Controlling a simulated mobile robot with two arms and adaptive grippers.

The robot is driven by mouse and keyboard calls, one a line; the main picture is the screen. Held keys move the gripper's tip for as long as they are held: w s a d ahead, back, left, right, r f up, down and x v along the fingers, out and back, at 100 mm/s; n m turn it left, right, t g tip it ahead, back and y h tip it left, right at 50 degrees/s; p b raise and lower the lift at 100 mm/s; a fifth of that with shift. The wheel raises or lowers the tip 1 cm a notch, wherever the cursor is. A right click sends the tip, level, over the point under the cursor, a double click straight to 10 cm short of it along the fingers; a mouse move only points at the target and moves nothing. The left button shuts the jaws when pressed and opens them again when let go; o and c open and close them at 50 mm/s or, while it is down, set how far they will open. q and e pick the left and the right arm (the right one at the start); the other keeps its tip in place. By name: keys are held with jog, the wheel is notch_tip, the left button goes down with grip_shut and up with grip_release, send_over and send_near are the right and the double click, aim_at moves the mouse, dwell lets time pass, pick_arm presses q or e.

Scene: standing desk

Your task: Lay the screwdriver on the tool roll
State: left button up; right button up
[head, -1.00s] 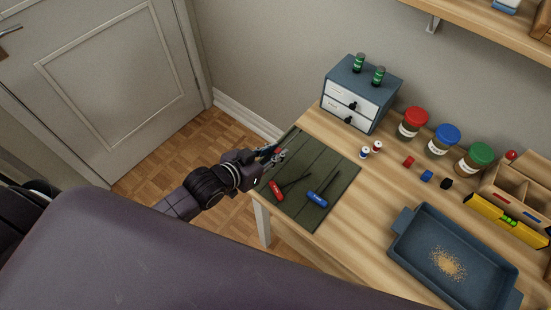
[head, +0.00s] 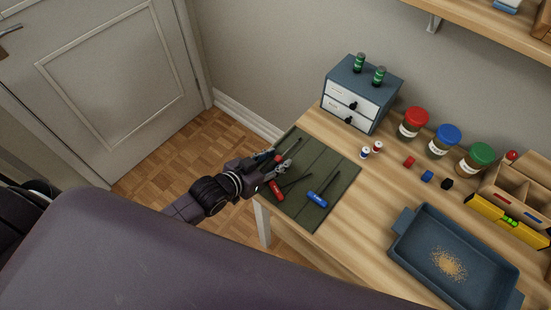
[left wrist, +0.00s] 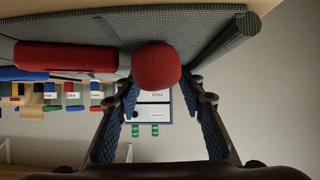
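The dark green tool roll (head: 320,159) lies flat on the left end of the desk. The screwdriver shows in the left wrist view as a round red handle end (left wrist: 157,65) between the fingertips. Its dark shaft (head: 294,146) points toward the back of the roll in the head view; the handle is mostly hidden by my fingers. My left gripper (head: 274,161) is low over the roll's left edge, its fingers spread on either side of the handle. A red T-handled tool (head: 277,191) and a blue one (head: 317,199) lie on the roll. My right gripper is out of view.
A blue drawer cabinet (head: 366,80) stands behind the roll.

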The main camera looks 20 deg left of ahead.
pick_arm(q)
jog(key=shift+r, duration=0.2)
jog(key=shift+s+a, duration=0.1)
jog(key=shift+s, duration=0.25)
jog(key=v, duration=1.1)
jog(key=shift+r, duration=0.15)
